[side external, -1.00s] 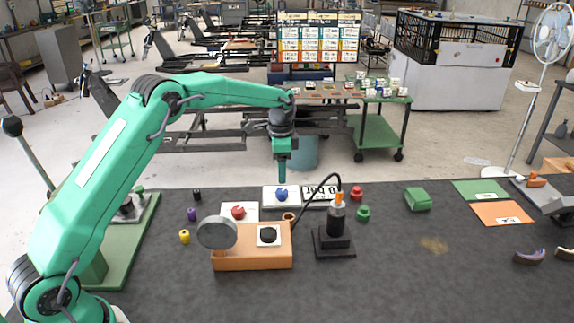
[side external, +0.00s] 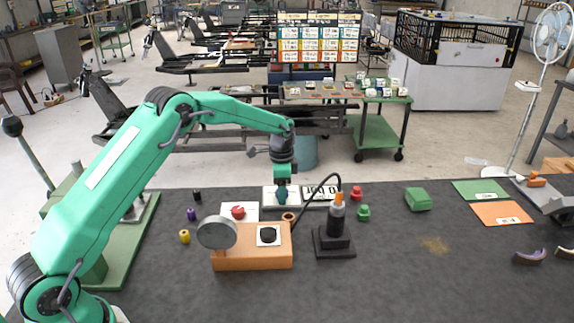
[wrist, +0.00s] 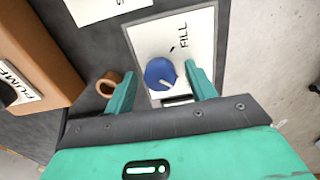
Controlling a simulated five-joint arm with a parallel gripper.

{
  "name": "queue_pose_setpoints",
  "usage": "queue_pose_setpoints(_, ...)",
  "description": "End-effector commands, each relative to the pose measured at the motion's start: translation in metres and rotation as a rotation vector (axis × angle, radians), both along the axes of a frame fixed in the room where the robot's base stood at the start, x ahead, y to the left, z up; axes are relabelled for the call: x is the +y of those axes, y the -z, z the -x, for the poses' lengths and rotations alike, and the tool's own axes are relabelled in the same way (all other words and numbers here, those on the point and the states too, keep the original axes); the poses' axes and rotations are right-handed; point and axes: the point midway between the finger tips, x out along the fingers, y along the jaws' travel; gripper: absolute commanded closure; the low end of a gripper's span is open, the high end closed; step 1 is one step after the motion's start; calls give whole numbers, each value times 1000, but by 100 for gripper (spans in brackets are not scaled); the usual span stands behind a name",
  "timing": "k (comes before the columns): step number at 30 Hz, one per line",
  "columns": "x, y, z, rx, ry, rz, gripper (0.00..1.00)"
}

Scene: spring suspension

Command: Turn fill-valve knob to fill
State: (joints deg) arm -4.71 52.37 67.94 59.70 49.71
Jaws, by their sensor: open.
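The blue fill-valve knob (wrist: 160,73) sits on a white plate (wrist: 148,35) marked FILL in the wrist view. A white pointer mark shows at the knob's near edge, and a short black tick lies beside the word FILL. In the side view my gripper (side external: 282,196) is down over the white plate (side external: 269,204) and hides the knob.
A red knob (side external: 238,212) on a white plate stands to the left. An orange block (side external: 252,261) with a gauge (side external: 217,233) and black button (side external: 268,235) is in front. A black stand (side external: 335,242) with a curved hose is close on the right.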

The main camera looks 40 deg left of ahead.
Motion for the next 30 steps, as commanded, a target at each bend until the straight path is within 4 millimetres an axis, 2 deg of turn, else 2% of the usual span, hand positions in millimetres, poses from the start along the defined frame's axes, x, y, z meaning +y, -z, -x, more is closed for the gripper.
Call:
queue_pose_setpoints(3, 0, 0, 0, 0, 0, 0, 45)
queue_pose_setpoints(4, 0, 0, 0, 0, 0, 0, 48)
queue_pose_setpoints(10, 0, 0, 0, 0, 0, 0, 88)
queue_pose_setpoints(11, 0, 0, 0, 0, 0, 0, 89)
queue_pose_setpoints(23, 0, -1, 0, 0, -49, 0, 89)
queue_pose_setpoints(30, 0, -1, 0, 0, -175, 0, 89)
